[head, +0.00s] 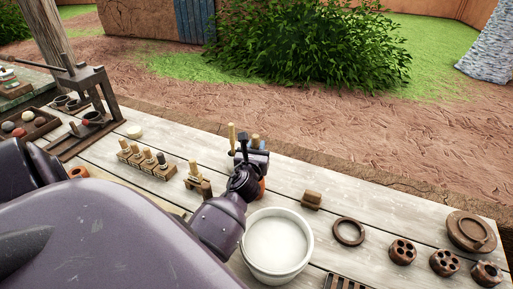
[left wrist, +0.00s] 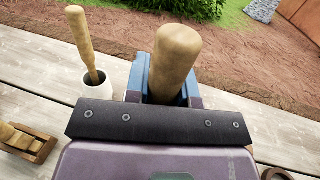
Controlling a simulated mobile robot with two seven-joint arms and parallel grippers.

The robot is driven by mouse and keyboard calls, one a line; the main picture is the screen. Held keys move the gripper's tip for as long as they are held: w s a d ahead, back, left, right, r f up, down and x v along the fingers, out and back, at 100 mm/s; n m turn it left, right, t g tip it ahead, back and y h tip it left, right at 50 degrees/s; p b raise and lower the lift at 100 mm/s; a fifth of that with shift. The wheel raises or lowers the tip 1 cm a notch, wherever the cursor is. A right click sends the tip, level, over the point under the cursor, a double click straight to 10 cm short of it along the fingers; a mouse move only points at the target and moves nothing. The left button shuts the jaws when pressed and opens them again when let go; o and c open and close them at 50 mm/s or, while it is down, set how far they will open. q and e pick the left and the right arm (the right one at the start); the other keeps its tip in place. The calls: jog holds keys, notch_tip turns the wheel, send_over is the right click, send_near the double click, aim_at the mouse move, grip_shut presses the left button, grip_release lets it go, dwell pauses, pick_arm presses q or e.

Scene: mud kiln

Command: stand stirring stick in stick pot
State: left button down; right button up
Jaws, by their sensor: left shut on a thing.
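My left gripper (head: 257,150) reaches over the bench. In the left wrist view its blue fingers (left wrist: 163,88) are shut on a thick, pale wooden stick (left wrist: 177,48), whose rounded end points up and away. The held stick's lower part is hidden behind the dark bracket of my gripper. A small white pot (left wrist: 95,87) stands to the left of the gripper with another wooden stick (left wrist: 79,32) leaning in it. That stick also shows in the head view (head: 231,136), just left of the gripper; the pot is mostly hidden there. My right gripper is not in view.
A large white bowl of pale liquid (head: 307,255) stands in front of the gripper. An orange thing (head: 262,187) is partly hidden beside my wrist. Wooden stamps in blocks (head: 160,170) stand left. A brown block (head: 312,200), a ring (head: 348,231) and holed discs (head: 403,251) lie right.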

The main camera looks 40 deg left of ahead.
pick_arm(q)
jog(key=shift+f, duration=0.4)
jog(key=c, duration=1)
grip_release()
jog(key=shift+o, duration=0.2)
jog(key=v, duration=1.2)
jog(key=shift+b, duration=0.4)
jog(key=shift+r, duration=0.1)
